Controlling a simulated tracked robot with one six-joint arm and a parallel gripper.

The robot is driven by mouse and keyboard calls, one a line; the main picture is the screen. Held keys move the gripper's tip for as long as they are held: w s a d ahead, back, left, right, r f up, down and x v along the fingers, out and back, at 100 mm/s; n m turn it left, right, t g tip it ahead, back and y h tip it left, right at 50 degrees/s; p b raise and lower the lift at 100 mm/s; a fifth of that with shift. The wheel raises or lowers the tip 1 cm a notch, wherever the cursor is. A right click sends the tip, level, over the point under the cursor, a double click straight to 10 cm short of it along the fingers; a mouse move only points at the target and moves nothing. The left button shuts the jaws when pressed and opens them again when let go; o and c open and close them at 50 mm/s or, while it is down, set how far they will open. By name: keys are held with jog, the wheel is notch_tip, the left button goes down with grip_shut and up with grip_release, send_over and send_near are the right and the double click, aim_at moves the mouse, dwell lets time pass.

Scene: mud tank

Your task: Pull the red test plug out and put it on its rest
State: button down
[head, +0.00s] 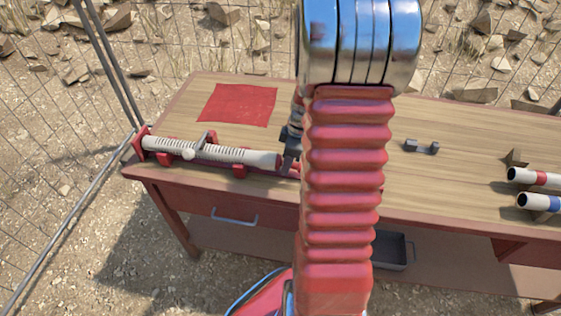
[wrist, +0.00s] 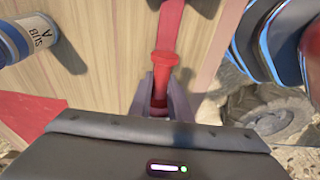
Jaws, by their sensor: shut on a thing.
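The red test plug (wrist: 165,62) shows in the wrist view as a red piece with a flared end, between the fingers of my gripper (wrist: 160,88), which is shut on it. In the head view my gripper (head: 290,155) is at the right end of a pale slotted tube (head: 215,151) lying in a red cradle (head: 239,171). I cannot tell whether the plug is still inside the tube. A small dark grey bracket (head: 421,148), possibly the rest, stands empty on the table right of my arm.
A red cloth (head: 238,104) lies flat behind the tube. Two pale tubes with a red band (head: 535,178) and a blue band (head: 540,202) lie at the table's right. A grey tray (head: 392,251) sits on the lower shelf. The wooden top (head: 450,180) around the bracket is clear.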

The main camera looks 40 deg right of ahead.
jog(key=shift+s+d, duration=0.15)
jog(key=shift+s, duration=0.1)
jog(key=shift+s+d, duration=0.3)
jog(key=shift+s, duration=0.1)
jog(key=shift+s+d, duration=0.15)
jog(key=shift+s+d, duration=0.2)
jog(key=shift+s, duration=0.1)
jog(key=shift+s+d, duration=0.25)
jog(key=shift+s+d, duration=0.2)
jog(key=shift+s, duration=0.1)
jog(key=shift+s+d, duration=0.15)
jog(key=shift+s, duration=0.05)
jog(key=shift+r, duration=3.8)
